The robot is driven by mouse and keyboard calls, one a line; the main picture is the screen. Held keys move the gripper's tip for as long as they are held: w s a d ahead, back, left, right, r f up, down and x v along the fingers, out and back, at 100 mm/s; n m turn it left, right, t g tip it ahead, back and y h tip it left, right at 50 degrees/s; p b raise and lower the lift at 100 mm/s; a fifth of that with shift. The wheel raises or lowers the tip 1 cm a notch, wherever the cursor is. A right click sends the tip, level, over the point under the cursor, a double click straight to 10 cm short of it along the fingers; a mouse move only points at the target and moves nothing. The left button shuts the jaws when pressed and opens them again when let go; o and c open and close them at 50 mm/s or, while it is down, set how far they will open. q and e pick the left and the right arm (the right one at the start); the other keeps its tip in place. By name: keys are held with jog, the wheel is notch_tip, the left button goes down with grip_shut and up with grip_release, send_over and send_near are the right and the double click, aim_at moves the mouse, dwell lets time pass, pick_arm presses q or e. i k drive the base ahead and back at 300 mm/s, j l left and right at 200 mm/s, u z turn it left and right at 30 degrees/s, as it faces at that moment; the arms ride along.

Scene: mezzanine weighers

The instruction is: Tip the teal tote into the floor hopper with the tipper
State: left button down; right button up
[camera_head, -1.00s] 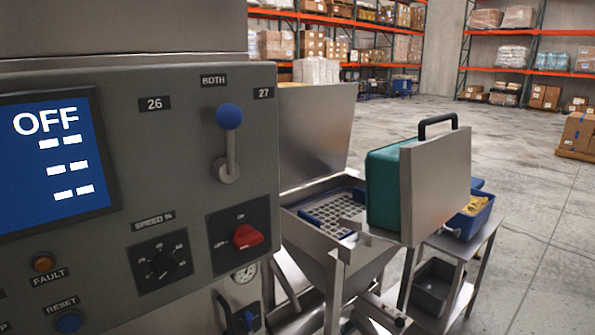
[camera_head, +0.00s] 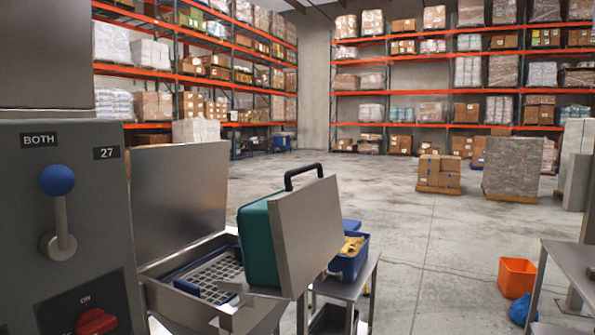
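The teal tote (camera_head: 260,243) sits upright behind a steel plate (camera_head: 309,235) with a black handle (camera_head: 304,173) on top, which I take to be the tipper. They stand at the right side of the steel hopper (camera_head: 163,303), whose lid (camera_head: 182,192) is raised. A grid (camera_head: 216,273) with blue edging lies in the hopper's mouth. The grey control panel (camera_head: 30,185) at the left has a lever with a blue knob (camera_head: 57,180) pointing up at BOTH, and a red switch (camera_head: 96,321). Neither of my grippers is in view.
A blue bin (camera_head: 350,262) with yellow contents is on a steel side table (camera_head: 362,287) beside the tipper. An orange bucket (camera_head: 517,277) and a blue bag (camera_head: 522,309) are on the floor near another table (camera_head: 569,262) at the right. Open floor lies between.

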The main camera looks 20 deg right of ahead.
aim_at(306, 221)
jog(key=i+l, duration=0.15)
jog(key=l, duration=0.2)
jog(key=i+l+u, duration=0.15)
jog(key=l, duration=0.2)
jog(key=i+l, duration=0.2)
jog(key=l, duration=0.15)
jog(key=i+l+u, duration=0.15)
jog(key=l, duration=0.25)
jog(key=i+l, duration=0.1)
jog(key=l, duration=0.25)
jog(key=i+l+u, duration=0.15)
jog(key=l, duration=0.25)
